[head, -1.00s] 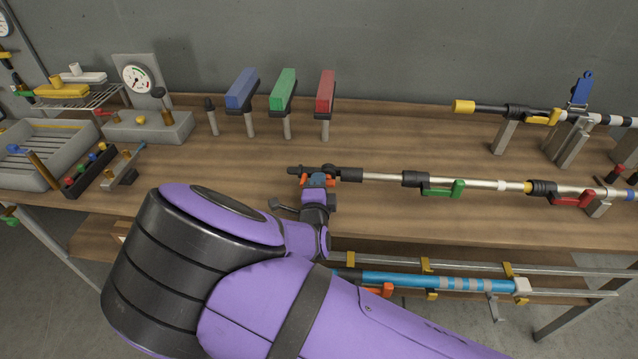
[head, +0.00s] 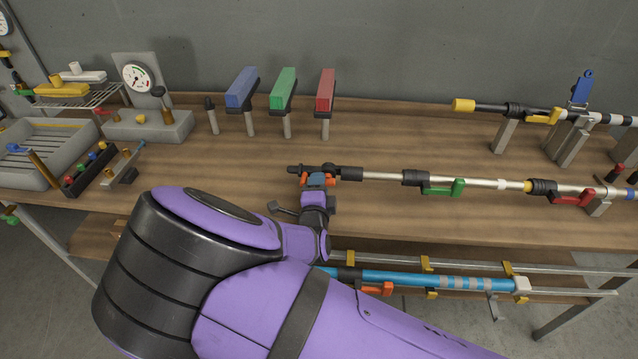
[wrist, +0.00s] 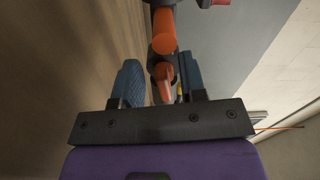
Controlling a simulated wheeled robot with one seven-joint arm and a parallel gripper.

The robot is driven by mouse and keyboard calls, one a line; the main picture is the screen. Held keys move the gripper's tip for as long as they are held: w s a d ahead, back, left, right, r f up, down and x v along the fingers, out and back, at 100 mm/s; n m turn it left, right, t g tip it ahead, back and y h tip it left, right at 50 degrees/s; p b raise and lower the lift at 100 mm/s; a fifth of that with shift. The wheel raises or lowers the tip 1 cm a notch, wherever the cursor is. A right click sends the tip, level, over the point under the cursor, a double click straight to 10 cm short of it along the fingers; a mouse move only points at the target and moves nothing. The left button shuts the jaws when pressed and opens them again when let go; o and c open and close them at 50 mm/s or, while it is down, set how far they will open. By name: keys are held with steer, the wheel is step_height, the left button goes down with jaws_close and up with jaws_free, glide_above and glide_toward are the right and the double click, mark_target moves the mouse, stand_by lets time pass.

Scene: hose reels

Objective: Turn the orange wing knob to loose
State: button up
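The orange wing knob (wrist: 164,42) is in the upper middle of the wrist view, under the dark clamp at the left end of the silver pole (head: 385,177). In the head view its orange ends show on both sides of my fingertips (head: 331,182). My gripper (wrist: 160,85) has its two blue fingers apart, one on each side of the orange knob. Thin gaps show between the knob and both fingers in the wrist view, so it is open around the knob. My gripper (head: 317,182) hides the knob's middle in the head view.
A green lever (head: 443,188) and a red lever (head: 572,199) hang from the same pole to the right. A blue pole (head: 420,281) with an orange lever lies on a rack below the table edge. Blue, green and red blocks stand behind on posts. The wooden tabletop (head: 400,135) between is clear.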

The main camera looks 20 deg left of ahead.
steer(key=v, duration=0.9)
steer(key=shift+s, duration=0.35)
steer(key=shift+d, duration=0.1)
